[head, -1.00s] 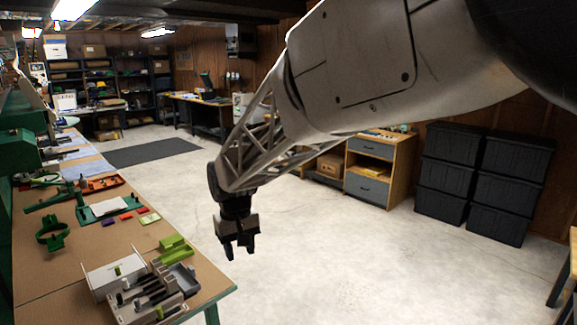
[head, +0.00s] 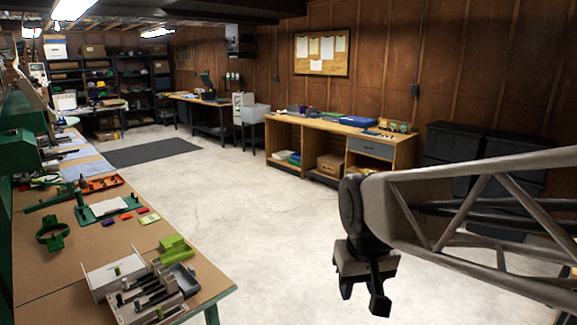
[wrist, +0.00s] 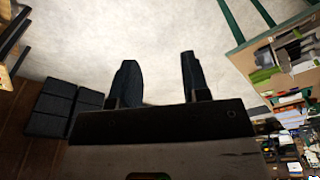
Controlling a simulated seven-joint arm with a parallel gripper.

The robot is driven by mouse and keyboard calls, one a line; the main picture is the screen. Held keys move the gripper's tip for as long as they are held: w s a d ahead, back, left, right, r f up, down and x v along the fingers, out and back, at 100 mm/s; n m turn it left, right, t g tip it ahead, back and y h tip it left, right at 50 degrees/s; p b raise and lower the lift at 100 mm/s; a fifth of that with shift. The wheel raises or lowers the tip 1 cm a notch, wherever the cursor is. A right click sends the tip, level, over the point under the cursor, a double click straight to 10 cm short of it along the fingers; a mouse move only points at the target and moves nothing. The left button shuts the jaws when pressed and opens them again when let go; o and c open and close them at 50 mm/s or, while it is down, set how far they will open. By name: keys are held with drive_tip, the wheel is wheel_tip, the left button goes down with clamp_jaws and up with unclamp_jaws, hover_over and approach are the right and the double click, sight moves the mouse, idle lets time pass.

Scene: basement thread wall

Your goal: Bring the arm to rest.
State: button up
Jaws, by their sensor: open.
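My gripper (head: 362,292) hangs at the lower right of the head view, over the bare concrete floor and pointing down. It is well to the right of the workbench and touches nothing. In the wrist view its two dark fingers (wrist: 158,80) stand apart with only pale floor between them, so it is open and empty. My lattice forearm reaches in from the right edge of the head view.
The workbench (head: 75,262) at left carries a grey tool tray (head: 142,297), green parts and an orange tray (head: 102,184). A wooden cabinet (head: 375,147) and stacked black bins (head: 452,142) stand along the far wall. The floor (head: 250,220) between is clear.

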drive_tip(key=s+d+f+m+t, duration=0.1)
drive_tip(key=s+d+f, duration=0.1)
drive_tip(key=s+d, duration=0.4)
drive_tip(key=s, duration=0.4)
drive_tip(key=shift+m, duration=0.4)
